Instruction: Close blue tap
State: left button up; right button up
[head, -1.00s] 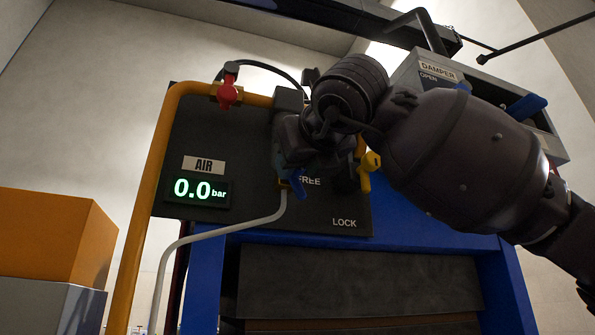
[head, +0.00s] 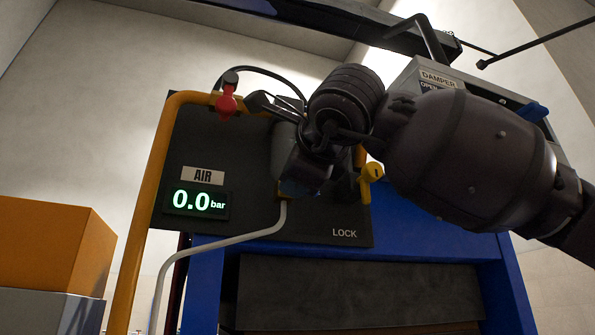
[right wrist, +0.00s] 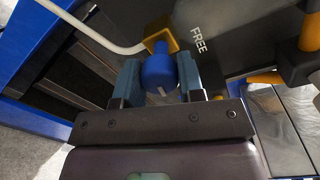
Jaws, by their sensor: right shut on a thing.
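The blue tap (right wrist: 158,72) sits between the two fingers of my right gripper (right wrist: 158,62) in the right wrist view, below a brass fitting (right wrist: 160,38) with a pale hose. The gripper is shut on it, one finger on each side. In the head view my right gripper (head: 305,172) is in front of the dark panel (head: 250,222) and hides most of the tap and the FREE label. The FREE label (right wrist: 201,39) shows beside the tap in the right wrist view. My left gripper is not in view.
A red tap (head: 227,103) is on the orange pipe (head: 142,200). A yellow tap (head: 371,172) is close to the right of my gripper. The AIR display (head: 198,201) reads 0.0 bar. The damper box (head: 470,78) is behind my right arm.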

jog(key=shift+n, duration=1.1)
jog(key=o, duration=0.9)
jog(key=b+v, duration=0.2)
jog(key=v, duration=0.9)
jog(key=shift+r, duration=0.1)
